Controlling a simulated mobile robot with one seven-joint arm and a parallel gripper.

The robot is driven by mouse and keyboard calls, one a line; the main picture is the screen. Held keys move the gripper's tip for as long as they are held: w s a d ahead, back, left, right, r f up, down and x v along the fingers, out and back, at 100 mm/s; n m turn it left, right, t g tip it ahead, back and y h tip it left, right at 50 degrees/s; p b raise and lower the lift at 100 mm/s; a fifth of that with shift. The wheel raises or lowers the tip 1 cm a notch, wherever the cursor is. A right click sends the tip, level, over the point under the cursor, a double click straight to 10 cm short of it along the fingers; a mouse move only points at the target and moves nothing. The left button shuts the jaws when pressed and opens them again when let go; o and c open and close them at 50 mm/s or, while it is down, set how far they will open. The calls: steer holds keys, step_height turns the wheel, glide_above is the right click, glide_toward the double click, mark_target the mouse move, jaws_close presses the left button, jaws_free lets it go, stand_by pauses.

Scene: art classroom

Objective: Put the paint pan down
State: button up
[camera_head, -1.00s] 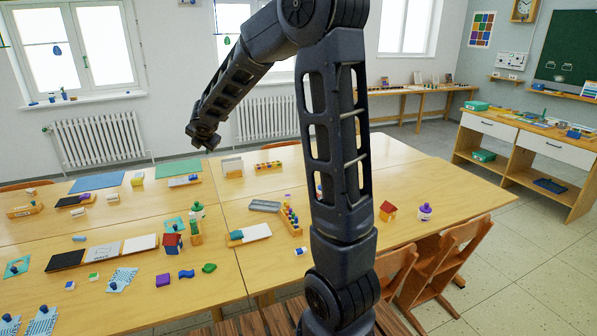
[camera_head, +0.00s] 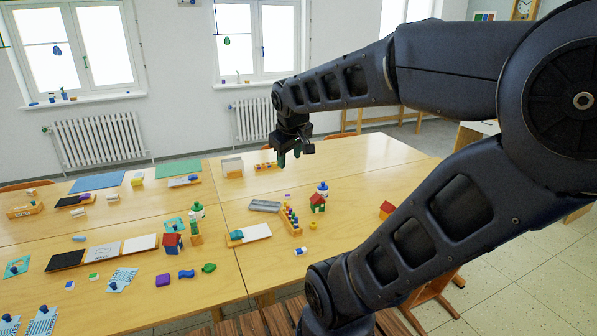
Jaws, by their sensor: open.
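My gripper (camera_head: 289,157) hangs in the air over the far part of the table, fingers pointing down. It is open, and I see nothing held in it. A flat grey tray (camera_head: 265,206), which may be the paint pan, lies on the table (camera_head: 345,170) below my gripper and a little to its left. The gripper is well apart from it. I cannot tell for certain which thing is the paint pan.
A rack of coloured pegs (camera_head: 291,220) stands right of the grey tray. A red-roofed toy house (camera_head: 317,202) and a blue-topped bottle (camera_head: 322,188) are further right. The table's far right is mostly clear.

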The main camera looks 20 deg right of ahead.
steer(key=s+f+m+y, duration=0.1)
steer(key=s+m, duration=0.3)
steer(key=s, duration=0.3)
steer(key=shift+a+f+g, duration=0.15)
steer(key=shift+f+g, duration=0.15)
stand_by(0.8)
